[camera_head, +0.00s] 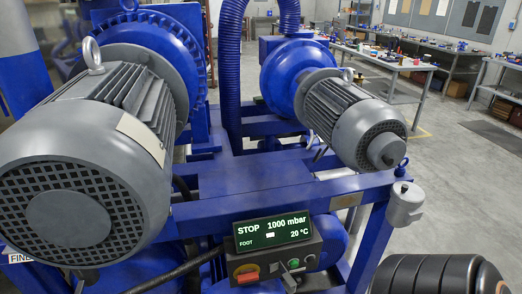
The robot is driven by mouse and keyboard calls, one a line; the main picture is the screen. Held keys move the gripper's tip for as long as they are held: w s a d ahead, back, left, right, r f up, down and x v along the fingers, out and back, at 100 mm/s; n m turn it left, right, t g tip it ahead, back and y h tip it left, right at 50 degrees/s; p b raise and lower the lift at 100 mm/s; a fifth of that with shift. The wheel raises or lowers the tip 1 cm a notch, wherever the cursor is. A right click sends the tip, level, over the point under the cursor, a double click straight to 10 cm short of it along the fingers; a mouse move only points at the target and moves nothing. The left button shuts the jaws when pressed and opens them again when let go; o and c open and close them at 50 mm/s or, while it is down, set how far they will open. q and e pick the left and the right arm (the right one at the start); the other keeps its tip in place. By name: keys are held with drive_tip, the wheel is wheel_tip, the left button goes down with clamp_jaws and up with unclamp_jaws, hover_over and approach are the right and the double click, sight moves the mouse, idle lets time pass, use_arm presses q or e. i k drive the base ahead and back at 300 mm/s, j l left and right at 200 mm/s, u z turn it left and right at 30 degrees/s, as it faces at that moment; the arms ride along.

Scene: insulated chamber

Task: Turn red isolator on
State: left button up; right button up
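The red isolator (248,276) is a red handle on a yellow plate, at the left of a dark control box (310,262) low in the middle of the head view. The handle looks roughly horizontal. Above it a display (273,233) reads STOP, 1000 mbar, 20 °C and FOOT. Right of the isolator are a green button (294,264) and other small controls. Neither of my grippers is in view.
A large grey motor (75,205) fills the left, and a smaller one (350,120) sits right on the blue frame (250,175). A grey cylinder (404,207) hangs at the frame's right corner. Black ribbed shapes (425,275) stand lower right. Workbenches line the back; the right floor is open.

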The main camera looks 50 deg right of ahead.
sight(246, 275)
drive_tip(key=i+j+z, duration=0.1)
drive_tip(key=z, duration=0.3)
drive_tip(key=i+j+z, duration=0.1)
drive_tip(key=j+z, duration=0.25)
drive_tip(key=i+j+z, duration=0.1)
drive_tip(key=z, duration=0.3)
drive_tip(key=i+j+z, duration=0.1)
drive_tip(key=j+z, duration=0.55)
